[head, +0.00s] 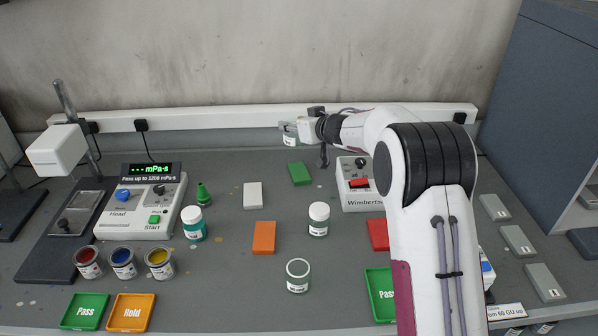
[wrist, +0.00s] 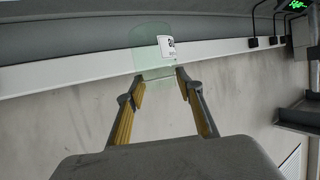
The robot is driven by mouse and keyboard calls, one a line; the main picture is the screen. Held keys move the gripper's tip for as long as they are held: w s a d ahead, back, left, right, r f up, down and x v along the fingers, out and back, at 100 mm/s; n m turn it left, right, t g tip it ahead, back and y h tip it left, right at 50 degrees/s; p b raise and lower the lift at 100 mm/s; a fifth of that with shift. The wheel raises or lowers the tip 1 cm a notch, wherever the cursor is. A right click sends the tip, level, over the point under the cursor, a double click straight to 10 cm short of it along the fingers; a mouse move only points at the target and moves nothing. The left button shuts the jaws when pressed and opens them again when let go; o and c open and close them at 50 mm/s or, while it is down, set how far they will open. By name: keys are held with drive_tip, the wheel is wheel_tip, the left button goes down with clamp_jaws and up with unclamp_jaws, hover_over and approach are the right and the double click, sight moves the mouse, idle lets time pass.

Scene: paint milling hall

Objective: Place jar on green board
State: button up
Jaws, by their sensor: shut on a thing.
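My gripper (head: 300,129) is raised near the back wall, above the far part of the bench. It is shut on a clear, faintly green jar (head: 289,137), held in the air. The wrist view shows the jar (wrist: 145,48) with a white label between the fingertips (wrist: 160,75). The green board (head: 299,173) is a small flat block lying on the bench below and slightly right of the jar; its top is bare.
White (head: 253,195), orange (head: 264,238) and red (head: 378,234) boards lie around. A viscometer (head: 139,209) stands left, a white device (head: 357,190) right of the green board.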

drive_tip(key=shift+w+d+r+m+h, duration=0.3)
drive_tip(key=shift+w+d+r, duration=0.05)
drive_tip(key=shift+d, duration=0.05)
drive_tip(key=shift+d+f+t, duration=0.2)
drive_tip(key=shift+d+t, duration=0.1)
drive_tip(key=shift+d, duration=0.05)
drive_tip(key=shift+f+h, duration=0.2)
drive_tip(key=shift+h, duration=0.1)
drive_tip(key=shift+f, duration=2.95)
drive_tip(key=shift+f, duration=0.1)
drive_tip(key=shift+f, duration=1.8)
